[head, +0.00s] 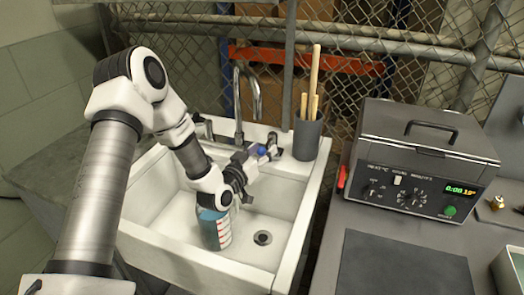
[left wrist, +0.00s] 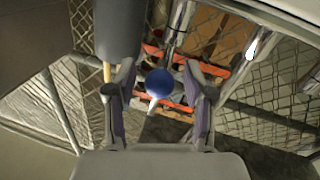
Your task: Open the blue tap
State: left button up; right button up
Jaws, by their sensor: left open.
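The blue tap (head: 262,150) is a small round blue knob at the back right of the sink, beside the curved metal spout (head: 256,95). In the left wrist view the knob (left wrist: 160,83) appears between my two fingers, with a pale lever or stem below it. My left gripper (head: 268,153) is open around the knob, one finger on each side in the wrist view (left wrist: 160,95). I cannot tell whether either finger touches it. The gripper partly hides the tap's base. My right gripper is not in view.
A grey cup (head: 307,138) with wooden sticks stands close right of the tap. A grey box device (head: 420,165) sits on the right counter. Chain-link fence rises behind.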

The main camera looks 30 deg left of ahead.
pick_arm(q)
jog(key=shift+s, duration=0.1)
grip_shut()
